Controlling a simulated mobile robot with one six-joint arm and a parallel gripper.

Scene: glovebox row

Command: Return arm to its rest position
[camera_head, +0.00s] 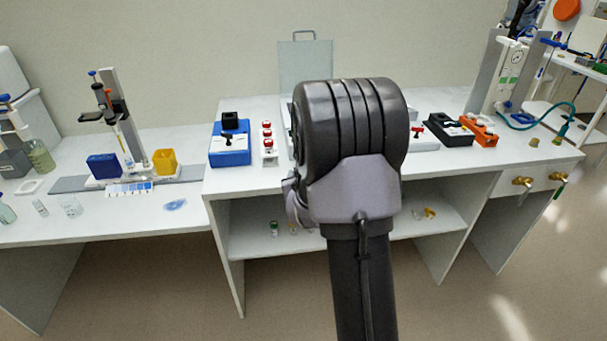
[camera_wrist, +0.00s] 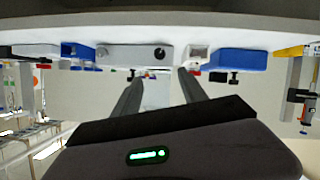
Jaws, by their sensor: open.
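My arm (camera_head: 352,150) rises through the middle of the head view, with its big dark joint in front of the white bench. In that view my gripper is hidden behind the arm. In the wrist view, which looks upside down, the two dark fingers of my gripper (camera_wrist: 160,76) stand apart with nothing between them. The bench edge and the devices on it show beyond the fingertips.
The white bench (camera_head: 460,172) carries a blue device (camera_head: 229,148), red buttons (camera_head: 267,138), a black device (camera_head: 447,131) and an orange block (camera_head: 478,132). A lower shelf (camera_head: 255,240) holds small items. A lower table (camera_head: 100,225) stands left. Floor shows in front.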

